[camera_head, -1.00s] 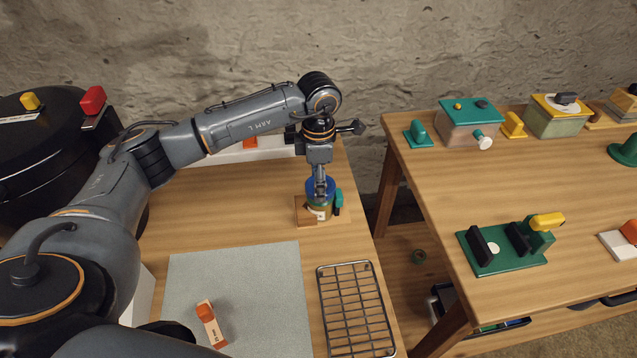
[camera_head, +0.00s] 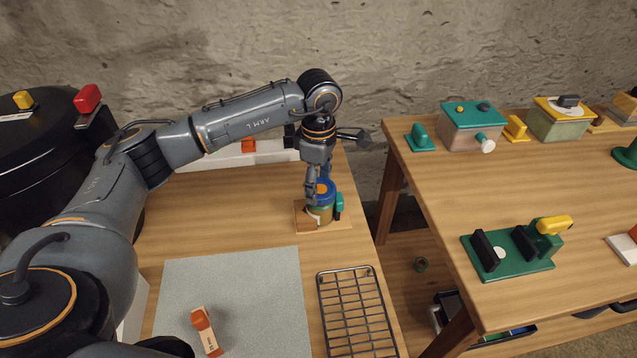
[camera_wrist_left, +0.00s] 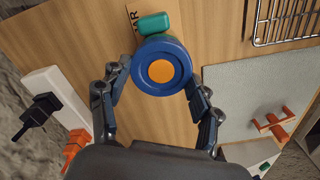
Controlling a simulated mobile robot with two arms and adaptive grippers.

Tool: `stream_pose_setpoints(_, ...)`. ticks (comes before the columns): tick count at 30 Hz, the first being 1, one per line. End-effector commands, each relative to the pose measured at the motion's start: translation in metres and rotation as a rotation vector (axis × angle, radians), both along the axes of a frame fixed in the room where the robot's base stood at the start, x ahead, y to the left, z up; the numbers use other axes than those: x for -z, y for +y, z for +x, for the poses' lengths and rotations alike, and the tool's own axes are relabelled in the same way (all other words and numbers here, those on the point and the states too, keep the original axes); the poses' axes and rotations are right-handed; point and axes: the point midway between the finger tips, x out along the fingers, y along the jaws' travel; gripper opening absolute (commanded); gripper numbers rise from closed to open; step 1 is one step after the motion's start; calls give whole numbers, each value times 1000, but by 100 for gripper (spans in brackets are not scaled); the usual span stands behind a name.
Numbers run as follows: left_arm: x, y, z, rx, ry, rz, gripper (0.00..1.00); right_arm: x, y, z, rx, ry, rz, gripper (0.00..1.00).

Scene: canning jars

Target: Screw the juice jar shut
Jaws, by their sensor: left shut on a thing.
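The juice jar (camera_head: 325,214) stands upright on a small wooden holder (camera_head: 345,225) near the right edge of the left table. A blue lid (camera_head: 326,184) with an orange centre sits on top of it; in the left wrist view the lid (camera_wrist_left: 160,66) is seen from above. A teal clamp piece (camera_head: 339,203) is beside the jar. My left gripper (camera_wrist_left: 157,76) points down at the jar, with its two fingers at opposite sides of the lid, shut on it. The lid's thread and seating are hidden. My right gripper is not in view.
A wire rack (camera_head: 357,312) and a grey mat (camera_head: 235,290) with an orange-and-white item (camera_head: 207,332) lie in front of the jar. A second table (camera_head: 440,188) at right holds several fixtures, including a green one (camera_head: 510,262). A gap separates the tables.

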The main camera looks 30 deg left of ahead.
Motion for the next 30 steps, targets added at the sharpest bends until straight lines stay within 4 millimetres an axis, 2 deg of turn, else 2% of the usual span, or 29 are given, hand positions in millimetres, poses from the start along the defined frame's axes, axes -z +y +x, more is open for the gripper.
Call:
stream_pose_setpoints(3,3,0,2,145,-5,0,26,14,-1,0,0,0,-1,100)
stream_pose_setpoints(7,2,0,2,288,-4,0,26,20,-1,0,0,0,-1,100)
stream_pose_setpoints(20,0,0,2,367,-4,0,26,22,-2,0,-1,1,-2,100)
stream_pose_setpoints(30,1,-1,4,720,-5,0,26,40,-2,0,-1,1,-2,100)
